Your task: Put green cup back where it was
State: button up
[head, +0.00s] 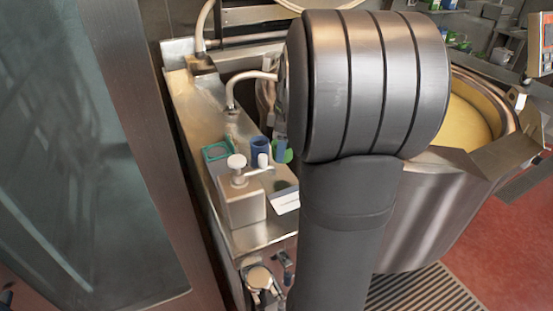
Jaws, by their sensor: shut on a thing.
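The green cup (283,153) shows as a small green patch just left of my arm, above the steel counter beside the blue cup. My arm hides most of it. A narrow part of my gripper (281,128) shows at the arm's left edge, right at the green cup, and it is shut on the cup. The fingertips are mostly hidden. I cannot tell whether the cup touches the counter.
A blue cup (260,147), a green-rimmed square container (216,151) and a steel pump dispenser (240,200) crowd the steel counter (188,105). A curved tap (232,92) stands behind. A large kettle (430,215) with yellow contents is at right.

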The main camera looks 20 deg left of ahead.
jog(key=shift+a+f, duration=0.5)
jog(key=shift+a, duration=0.35)
jog(key=shift+w+f, duration=0.1)
jog(key=shift+f, duration=1.95)
jog(key=o, duration=1.1)
jog(key=shift+f, duration=0.15)
jog(key=r, duration=0.4)
jog(key=d+r, duration=0.1)
jog(key=r, duration=0.7)
jog(key=shift+w+d+r, duration=0.1)
jog(key=shift+d+r, duration=0.05)
jog(key=shift+d, duration=0.05)
